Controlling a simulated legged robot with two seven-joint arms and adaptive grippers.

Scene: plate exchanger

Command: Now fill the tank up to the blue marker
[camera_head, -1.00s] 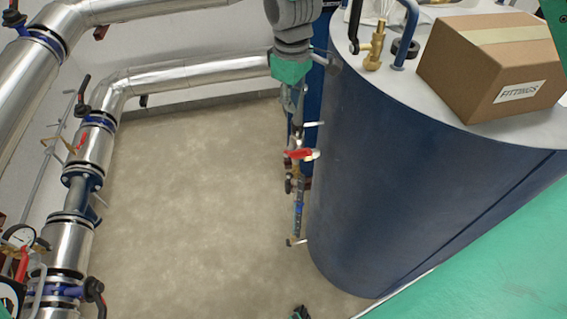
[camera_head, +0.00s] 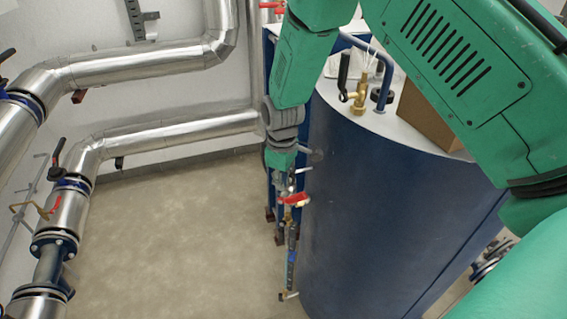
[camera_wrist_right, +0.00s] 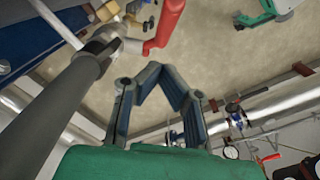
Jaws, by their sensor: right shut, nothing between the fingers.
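The dark blue tank (camera_head: 380,200) stands right of centre in the head view. A thin vertical pipe assembly beside its left side carries a red lever (camera_head: 294,199) and a small blue part (camera_head: 291,256) lower down; I cannot tell if that is the blue marker. My right gripper (camera_head: 283,180) points down just above the red lever. In the right wrist view its fingers (camera_wrist_right: 155,72) are shut and empty, with the red lever (camera_wrist_right: 166,25) beyond them, apart.
A cardboard box (camera_head: 427,118) and a brass valve (camera_head: 360,97) sit on the tank top, partly behind my right arm. Silver pipes (camera_head: 150,143) run along the walls at left. The concrete floor (camera_head: 170,240) between is clear.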

